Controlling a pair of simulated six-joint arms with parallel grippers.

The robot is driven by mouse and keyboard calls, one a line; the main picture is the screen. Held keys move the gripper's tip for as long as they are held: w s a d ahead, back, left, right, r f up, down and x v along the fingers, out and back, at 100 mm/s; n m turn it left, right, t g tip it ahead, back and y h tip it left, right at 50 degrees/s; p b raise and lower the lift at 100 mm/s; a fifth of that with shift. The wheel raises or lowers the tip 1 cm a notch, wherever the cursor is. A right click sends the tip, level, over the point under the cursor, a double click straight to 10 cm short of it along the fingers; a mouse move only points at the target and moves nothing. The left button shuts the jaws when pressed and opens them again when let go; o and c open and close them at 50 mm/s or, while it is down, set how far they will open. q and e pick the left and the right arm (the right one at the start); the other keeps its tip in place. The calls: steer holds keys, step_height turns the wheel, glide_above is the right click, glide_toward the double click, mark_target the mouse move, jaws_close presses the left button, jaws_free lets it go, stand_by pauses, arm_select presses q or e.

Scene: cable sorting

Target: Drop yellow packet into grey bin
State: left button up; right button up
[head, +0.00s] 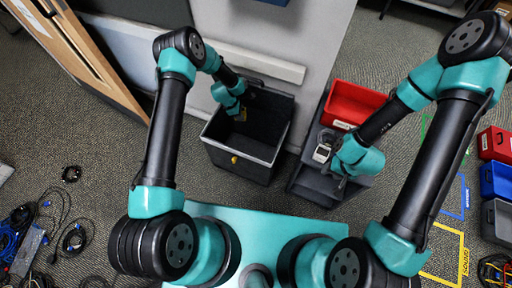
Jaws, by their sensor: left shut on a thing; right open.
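I cannot tell how high the packet is above the bin's floor. My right gripper (341,180) is open, beside a dark grey box to the right, and its fingers are small and partly hidden by the wrist.
A red bin (352,103) and a small grey device (322,152) are at the dark grey box (314,185). Red (494,144) and blue (497,180) bins stand far right. Loose cables (75,238) lie on the left floor. A pale panel rises behind the grey bin.

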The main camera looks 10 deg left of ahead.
arm_select(q)
steer(key=shift+d+f+n, duration=0.35)
steer(key=shift+f+n, duration=0.15)
steer(key=shift+f, duration=0.05)
steer(key=shift+f, duration=0.1)
step_height(320, 180, down, 6)
steer(key=shift+r, duration=0.1)
stand_by(0.5)
steer(key=o, duration=1)
steer(key=shift+c, duration=0.2)
steer(key=shift+a+r, duration=0.1)
steer(key=shift+r, duration=0.05)
steer(key=v, duration=1.7)
steer(key=shift+s, duration=0.3)
